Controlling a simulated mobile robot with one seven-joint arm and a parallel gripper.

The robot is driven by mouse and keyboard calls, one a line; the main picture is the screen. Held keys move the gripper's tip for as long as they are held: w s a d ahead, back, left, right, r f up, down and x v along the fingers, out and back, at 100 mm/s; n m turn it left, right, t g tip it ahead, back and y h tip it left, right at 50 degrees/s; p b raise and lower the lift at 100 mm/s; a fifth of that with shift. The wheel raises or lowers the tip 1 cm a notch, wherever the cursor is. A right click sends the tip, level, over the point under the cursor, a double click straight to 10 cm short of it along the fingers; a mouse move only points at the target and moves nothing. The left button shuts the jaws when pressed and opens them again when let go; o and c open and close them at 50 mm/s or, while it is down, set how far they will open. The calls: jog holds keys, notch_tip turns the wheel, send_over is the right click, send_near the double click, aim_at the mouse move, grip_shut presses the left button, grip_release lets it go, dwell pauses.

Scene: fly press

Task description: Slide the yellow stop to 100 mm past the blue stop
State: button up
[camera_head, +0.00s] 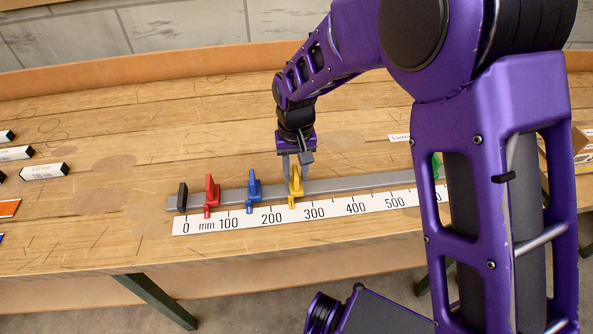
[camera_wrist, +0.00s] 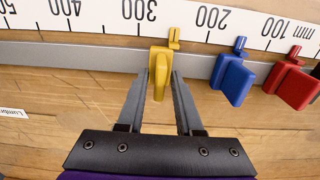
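The yellow stop (camera_head: 296,187) sits on the grey rail, its pointer near the 250 mark; it also shows in the wrist view (camera_wrist: 160,70). The blue stop (camera_head: 253,187) is to its left in the head view, pointer near 150, and stands to the right in the wrist view (camera_wrist: 234,80). My gripper (camera_head: 294,178) reaches down over the rail from behind. Its two fingers (camera_wrist: 161,82) stand on either side of the yellow stop, very close to it. I cannot tell whether both fingers touch it.
The red stop (camera_head: 211,192) is left of the blue one, near 50, beside a black end block (camera_head: 182,197). A white millimetre scale (camera_head: 335,209) runs along the rail's front. A green part (camera_head: 437,165) shows at the right, partly behind my arm. Small labelled blocks (camera_head: 44,171) lie far left.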

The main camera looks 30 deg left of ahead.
aim_at(296, 171)
jog(key=shift+o, duration=0.4)
notch_tip(296, 171, up, 17)
jog(key=p, duration=0.1)
jog(key=shift+r, duration=0.2)
jog(key=shift+w, duration=0.1)
dwell(0.4)
